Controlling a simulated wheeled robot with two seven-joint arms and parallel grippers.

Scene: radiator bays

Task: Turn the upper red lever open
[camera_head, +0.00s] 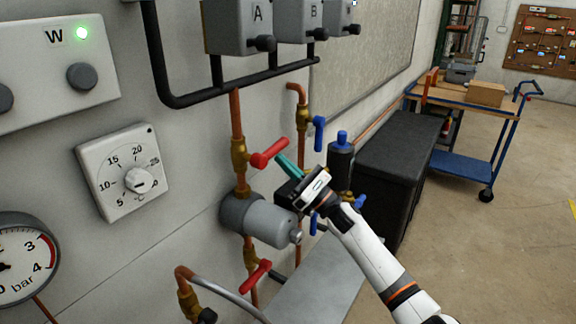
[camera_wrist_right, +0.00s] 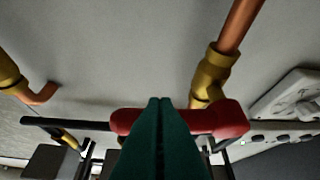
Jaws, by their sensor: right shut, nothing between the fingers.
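The upper red lever (camera_head: 269,153) sits on a brass valve (camera_head: 239,153) on the copper pipe, pointing out to the right and slightly up. In the right wrist view the red lever (camera_wrist_right: 222,120) lies crosswise behind my fingertips, partly hidden by them. My right gripper (camera_head: 281,157) is shut and empty, its teal fingers ending beside the lever's free end. The closed fingers (camera_wrist_right: 160,102) also fill the lower middle of the wrist view. I cannot tell whether they touch the lever. My left gripper is not in view.
A lower red lever (camera_head: 257,272) sits below the grey cylinder (camera_head: 262,222). A blue lever (camera_head: 319,133) is on the pipe to the right. A dial (camera_head: 124,172) and a pressure gauge (camera_head: 22,262) are at left. A black cabinet (camera_head: 395,160) and a cart (camera_head: 470,166) stand to the right.

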